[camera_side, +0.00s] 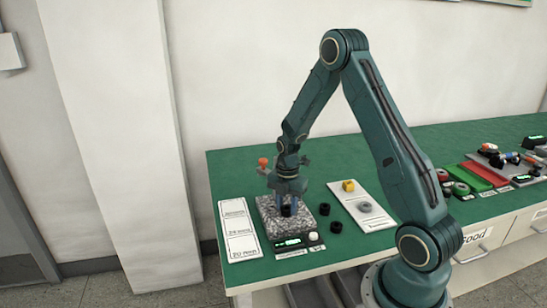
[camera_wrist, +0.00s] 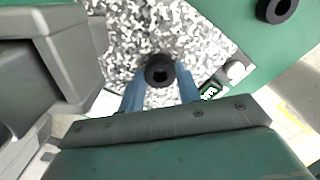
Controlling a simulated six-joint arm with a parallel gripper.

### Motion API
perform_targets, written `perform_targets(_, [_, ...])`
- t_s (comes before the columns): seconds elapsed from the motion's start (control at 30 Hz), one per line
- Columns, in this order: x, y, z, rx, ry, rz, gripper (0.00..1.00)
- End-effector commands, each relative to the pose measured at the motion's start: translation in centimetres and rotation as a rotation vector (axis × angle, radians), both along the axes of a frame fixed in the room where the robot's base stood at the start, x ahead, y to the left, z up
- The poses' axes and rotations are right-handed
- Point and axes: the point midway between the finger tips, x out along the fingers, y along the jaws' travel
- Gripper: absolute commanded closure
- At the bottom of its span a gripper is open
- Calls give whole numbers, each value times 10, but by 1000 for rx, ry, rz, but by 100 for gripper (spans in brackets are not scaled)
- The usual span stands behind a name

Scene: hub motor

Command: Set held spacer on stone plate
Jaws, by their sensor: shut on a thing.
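My gripper (camera_side: 288,200) is above the speckled stone plate (camera_side: 270,237), pointing down. The spacer also shows as a dark shape low between the fingers in the side view (camera_side: 287,211). The stone plate fills the wrist view behind the spacer (camera_wrist: 140,30). I cannot tell whether the spacer touches the plate or hangs just over it.
Two black spacers, one farther back (camera_side: 324,209) and one nearer (camera_side: 336,227), lie on the green table right of the plate. A green-lit display (camera_side: 288,243) stands at the plate's front. A white card with a yellow part (camera_side: 348,185) and a grey ring (camera_side: 365,207) lies farther right. A labelled white sheet (camera_side: 239,230) lies left.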

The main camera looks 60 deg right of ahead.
Motion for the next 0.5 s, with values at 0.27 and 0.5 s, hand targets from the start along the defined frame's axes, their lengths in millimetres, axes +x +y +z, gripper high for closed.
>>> perform_targets(0.27, [0,0,0,0,0,0,89])
perform_targets(0.5, [0,0,0,0,0,0,41])
